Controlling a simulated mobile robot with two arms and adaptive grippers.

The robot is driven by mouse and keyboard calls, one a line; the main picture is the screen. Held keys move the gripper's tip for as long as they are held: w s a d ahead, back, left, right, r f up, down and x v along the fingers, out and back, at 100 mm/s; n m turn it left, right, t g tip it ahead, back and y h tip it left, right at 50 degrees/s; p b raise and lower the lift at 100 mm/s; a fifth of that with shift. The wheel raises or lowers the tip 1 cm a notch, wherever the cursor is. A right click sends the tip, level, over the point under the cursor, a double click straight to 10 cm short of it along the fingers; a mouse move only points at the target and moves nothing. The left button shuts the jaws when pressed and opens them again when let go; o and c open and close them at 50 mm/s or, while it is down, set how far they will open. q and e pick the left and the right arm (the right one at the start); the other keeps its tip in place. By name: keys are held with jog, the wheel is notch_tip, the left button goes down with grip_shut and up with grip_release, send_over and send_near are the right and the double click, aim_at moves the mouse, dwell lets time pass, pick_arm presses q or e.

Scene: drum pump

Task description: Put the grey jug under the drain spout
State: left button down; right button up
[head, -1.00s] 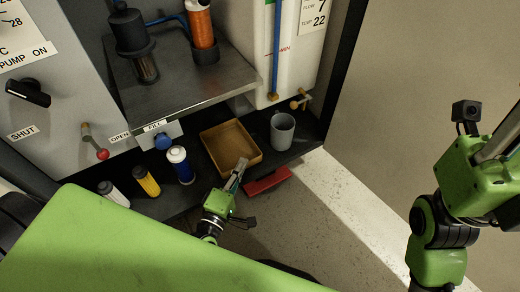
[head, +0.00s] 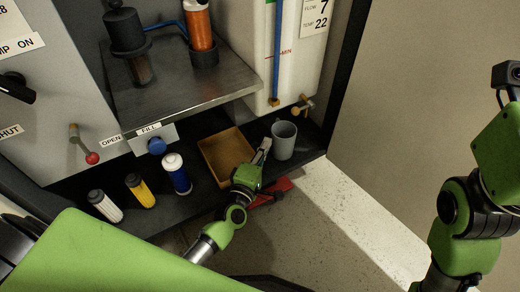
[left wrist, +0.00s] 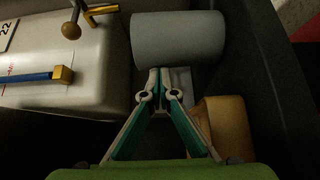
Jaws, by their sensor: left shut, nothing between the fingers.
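The grey jug (head: 284,142) stands upright on the dark shelf, right of the wooden tray; it also shows large in the left wrist view (left wrist: 178,38). The brass drain spout (head: 303,106) sticks out low on the white tank, above and a little right of the jug. It also shows in the left wrist view (left wrist: 100,10). My left gripper (head: 265,146) is shut and empty, its tips just left of the jug; in the left wrist view the closed tips (left wrist: 160,72) are right by the jug's side. I cannot tell whether they touch. My right gripper is out of view.
The wooden tray (head: 208,148) lies left of the jug. White, yellow (head: 140,190) and blue-and-white (head: 177,174) cartridges stand farther left. The white tank (head: 296,60) rises behind. A red object (head: 275,190) is below the shelf's front edge.

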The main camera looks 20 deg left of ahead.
aim_at(283, 146)
pick_arm(q)
jog(key=w+d, duration=0.5)
jog(key=shift+d, duration=0.15)
dwell(0.5)
